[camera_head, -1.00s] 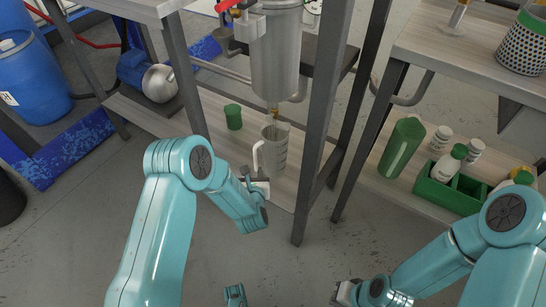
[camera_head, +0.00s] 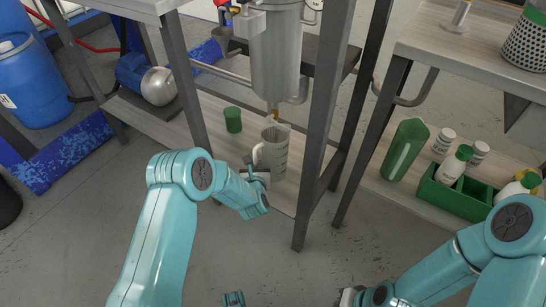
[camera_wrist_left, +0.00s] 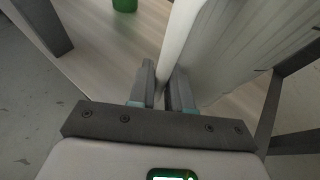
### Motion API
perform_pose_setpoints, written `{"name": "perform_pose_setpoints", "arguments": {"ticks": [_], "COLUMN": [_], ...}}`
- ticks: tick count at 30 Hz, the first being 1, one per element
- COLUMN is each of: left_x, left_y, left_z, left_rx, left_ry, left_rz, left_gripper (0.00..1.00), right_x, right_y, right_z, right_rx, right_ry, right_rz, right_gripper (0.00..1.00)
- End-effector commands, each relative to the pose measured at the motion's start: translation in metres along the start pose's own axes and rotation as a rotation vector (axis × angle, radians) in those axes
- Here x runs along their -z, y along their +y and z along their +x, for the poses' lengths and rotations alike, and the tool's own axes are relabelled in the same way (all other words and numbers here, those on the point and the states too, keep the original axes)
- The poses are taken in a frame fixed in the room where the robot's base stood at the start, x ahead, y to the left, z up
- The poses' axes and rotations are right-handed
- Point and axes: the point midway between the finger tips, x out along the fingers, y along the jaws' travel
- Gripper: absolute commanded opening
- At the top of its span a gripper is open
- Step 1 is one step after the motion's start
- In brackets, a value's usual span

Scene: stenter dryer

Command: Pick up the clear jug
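The clear jug (camera_head: 273,154), a greyish see-through vessel with a handle on its left, stands upright on the lower wooden shelf under the metal tank. My left gripper (camera_head: 258,170) is at the jug's handle, on the near side. In the left wrist view, the pale handle (camera_wrist_left: 178,42) runs between the two fingers of my left gripper (camera_wrist_left: 164,88), which sit close against it on both sides. The jug's wall (camera_wrist_left: 230,50) fills the upper right there. My right gripper (camera_head: 348,297) is low in the head view, away from the jug; its fingers are too small to read.
The metal tank (camera_head: 276,55) hangs just above the jug, and a dark frame post (camera_head: 318,130) stands right of it. A green cup (camera_head: 233,119) is left of the jug on the shelf. A green crate (camera_head: 440,194) with bottles and a green cylinder (camera_head: 404,149) are at the right.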

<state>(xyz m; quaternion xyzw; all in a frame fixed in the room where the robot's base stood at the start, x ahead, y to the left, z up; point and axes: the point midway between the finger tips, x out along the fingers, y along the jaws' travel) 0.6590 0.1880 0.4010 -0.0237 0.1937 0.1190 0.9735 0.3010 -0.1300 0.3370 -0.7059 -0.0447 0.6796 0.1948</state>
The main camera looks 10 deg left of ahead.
Motion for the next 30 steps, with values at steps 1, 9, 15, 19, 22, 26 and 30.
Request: {"name": "perform_pose_setpoints", "arguments": {"ticks": [1, 9, 15, 19, 22, 26, 30], "left_x": [-0.002, -0.004, -0.023, -0.04, -0.029, -0.02, -0.009], "left_y": [0.0, 0.0, 0.0, 0.0, 0.012, 0.027, 0.048], "left_z": [0.0, -0.001, -0.008, -0.015, -0.029, -0.051, -0.078], "left_rx": [0.0, 0.0, 0.0, -0.001, -0.003, -0.002, -0.003], "left_ry": [-0.004, -0.004, -0.007, -0.006, 0.001, 0.001, 0.003], "left_rz": [-0.001, -0.001, -0.002, -0.002, 0.001, 0.0, 0.0], "left_gripper": [0.0, 0.0, 0.0, 0.0, 0.0, 0.0, 0.0], "right_x": [0.0, -0.001, -0.002, -0.004, -0.005, -0.007, -0.008], "right_y": [0.0, -0.001, -0.005, -0.009, -0.01, -0.012, -0.015], "right_z": [0.0, -0.001, -0.009, -0.017, -0.018, -0.023, -0.029], "right_rx": [0.0, 0.0, 0.001, 0.001, 0.001, 0.002, 0.002], "right_ry": [0.0, -0.001, -0.006, -0.011, -0.014, -0.017, -0.021], "right_rz": [0.0, -0.001, -0.005, -0.01, -0.013, -0.016, -0.02], "right_gripper": [0.0, 0.0, 0.0, 0.0, 0.0, 0.0, 0.0]}}
